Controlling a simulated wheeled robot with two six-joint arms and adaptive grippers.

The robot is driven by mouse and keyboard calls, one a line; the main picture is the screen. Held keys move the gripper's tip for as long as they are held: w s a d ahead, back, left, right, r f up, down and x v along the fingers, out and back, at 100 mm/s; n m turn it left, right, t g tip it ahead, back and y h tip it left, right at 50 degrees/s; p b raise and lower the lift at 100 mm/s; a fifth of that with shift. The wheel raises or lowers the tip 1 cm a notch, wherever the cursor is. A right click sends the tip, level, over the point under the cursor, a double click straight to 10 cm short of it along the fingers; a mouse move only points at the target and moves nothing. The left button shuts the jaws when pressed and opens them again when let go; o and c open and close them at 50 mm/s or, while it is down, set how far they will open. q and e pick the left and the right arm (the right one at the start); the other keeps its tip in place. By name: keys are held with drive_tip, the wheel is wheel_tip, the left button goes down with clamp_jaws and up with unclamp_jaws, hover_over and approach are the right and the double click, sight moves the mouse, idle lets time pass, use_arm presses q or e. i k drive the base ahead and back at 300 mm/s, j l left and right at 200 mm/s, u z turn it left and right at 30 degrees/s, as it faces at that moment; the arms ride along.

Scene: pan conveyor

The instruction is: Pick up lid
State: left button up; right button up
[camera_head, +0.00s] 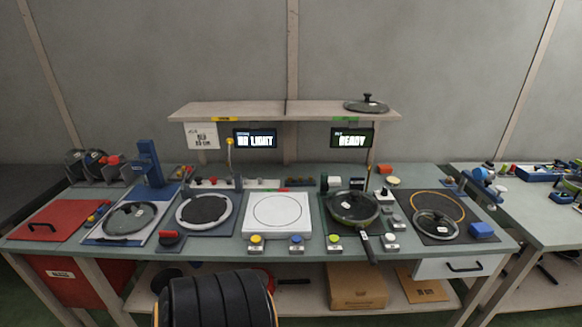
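Several lids are in view, and I cannot tell which one the task means. A glass lid with a dark knob (130,219) lies on a white-framed mat at the left of the bench. Another glass lid (436,226) lies on the dark mat at the right, over the lower part of an orange ring. A dark lid (367,104) sits on the upper shelf at its right end. A green-rimmed pan (353,208) stands right of centre, its handle toward me; something knob-like shows in its middle. Neither of my grippers is in view.
The bench (310,250) also holds a round dark disc (203,210), a white plate unit (276,216), a red board (57,220), a blue post (150,163) and a blue block (482,230). Buttons line the front edge. The shelf (250,108) overhangs the back. A dark ribbed part blocks the bottom.

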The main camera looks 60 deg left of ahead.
sight(348, 205)
drive_tip(key=u, duration=2.8)
drive_tip(key=z, duration=1.25)
drive_tip(key=i+l+z, duration=0.3)
drive_tip(key=i+l, duration=0.2)
drive_tip(key=i, duration=0.15)
